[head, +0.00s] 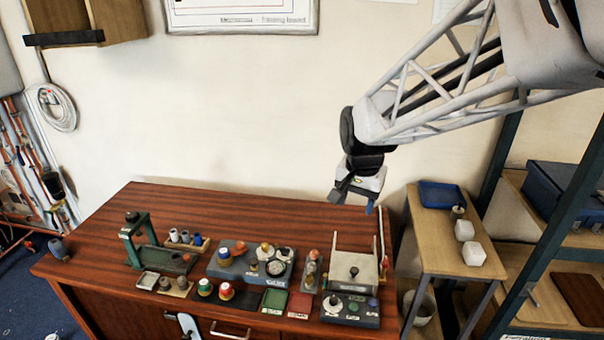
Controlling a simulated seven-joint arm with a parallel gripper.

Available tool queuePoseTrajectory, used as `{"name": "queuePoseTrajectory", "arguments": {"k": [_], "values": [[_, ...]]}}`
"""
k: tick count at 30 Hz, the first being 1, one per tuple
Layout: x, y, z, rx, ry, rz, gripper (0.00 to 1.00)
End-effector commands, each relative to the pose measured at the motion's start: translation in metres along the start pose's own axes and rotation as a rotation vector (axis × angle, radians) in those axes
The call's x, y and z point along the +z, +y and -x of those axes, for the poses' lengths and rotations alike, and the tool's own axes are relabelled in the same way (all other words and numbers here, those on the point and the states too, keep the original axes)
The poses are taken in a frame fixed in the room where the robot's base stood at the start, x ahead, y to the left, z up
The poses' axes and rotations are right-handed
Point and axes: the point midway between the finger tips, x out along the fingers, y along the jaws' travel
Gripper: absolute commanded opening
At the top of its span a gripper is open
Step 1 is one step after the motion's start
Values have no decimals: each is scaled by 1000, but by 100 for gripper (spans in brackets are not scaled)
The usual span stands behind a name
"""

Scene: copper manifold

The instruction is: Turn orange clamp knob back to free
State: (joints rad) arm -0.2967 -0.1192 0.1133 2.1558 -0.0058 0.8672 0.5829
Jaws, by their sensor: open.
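My gripper (355,199) is open and empty, high above the back right of the wooden bench and well apart from everything on it. An orange knob (240,247) sits on top of a grey-blue block (228,268) near the bench's middle. A second small orange-red knob (314,254) tops a narrow stand to the right. I cannot tell for sure which is the clamp knob. The knobs' turn positions are too small to read. A gauge (276,268) and a pale yellow knob (265,247) share the block.
A green press-like frame (133,240) stands at the left. A pale upright box (353,268) and a thin post (381,235) stand at the right. The bench's left rear is clear.

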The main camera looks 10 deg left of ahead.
Motion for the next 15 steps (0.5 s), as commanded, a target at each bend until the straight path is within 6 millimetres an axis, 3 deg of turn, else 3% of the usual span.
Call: {"name": "queuePoseTrajectory", "arguments": {"k": [15], "values": [[-36,-125,-70,17,-42,-100,57]]}}
